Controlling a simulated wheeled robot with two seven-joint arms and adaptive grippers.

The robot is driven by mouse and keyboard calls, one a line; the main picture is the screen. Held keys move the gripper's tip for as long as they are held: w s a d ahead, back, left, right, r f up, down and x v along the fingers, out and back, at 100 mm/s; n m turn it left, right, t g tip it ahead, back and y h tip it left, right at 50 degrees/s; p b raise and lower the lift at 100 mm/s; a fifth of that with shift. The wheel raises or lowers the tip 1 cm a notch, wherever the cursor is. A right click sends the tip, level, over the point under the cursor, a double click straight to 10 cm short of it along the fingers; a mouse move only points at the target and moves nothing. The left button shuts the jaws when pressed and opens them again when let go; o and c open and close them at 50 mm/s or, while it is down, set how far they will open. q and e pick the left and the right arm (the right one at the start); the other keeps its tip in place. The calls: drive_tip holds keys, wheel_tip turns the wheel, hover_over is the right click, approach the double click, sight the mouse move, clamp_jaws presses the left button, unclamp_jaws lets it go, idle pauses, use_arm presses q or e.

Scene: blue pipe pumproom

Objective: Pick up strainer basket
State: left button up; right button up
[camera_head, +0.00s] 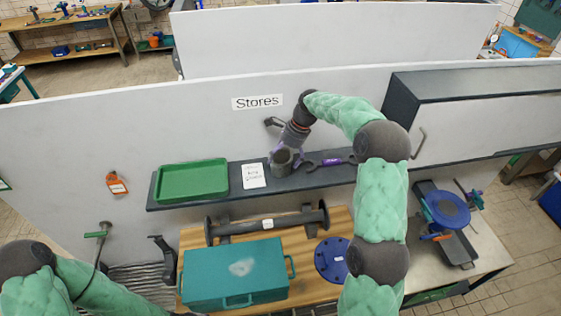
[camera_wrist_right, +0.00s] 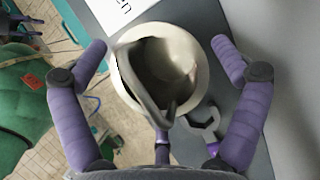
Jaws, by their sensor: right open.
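My right gripper (camera_head: 286,156) reaches down to the basket from above. In its wrist view the two purple fingers (camera_wrist_right: 160,48) are spread, one on each side of the rim, with gaps visible. My left arm enters at the bottom left, and its gripper is out of view.
On the shelf, a green tray (camera_head: 192,180) and a white card (camera_head: 254,176) stand left of the basket. A spanner (camera_head: 330,163) lies close on its right. A grey cabinet (camera_head: 475,110) hangs further right. Below are a teal toolbox (camera_head: 235,272) and a blue flange (camera_head: 331,260).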

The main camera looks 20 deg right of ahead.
drive_tip(key=shift+a+f, duration=0.2)
drive_tip(key=shift+f, duration=0.45)
drive_tip(key=shift+f+p, duration=0.3)
drive_tip(key=shift+f, duration=0.2)
drive_tip(key=c, duration=1)
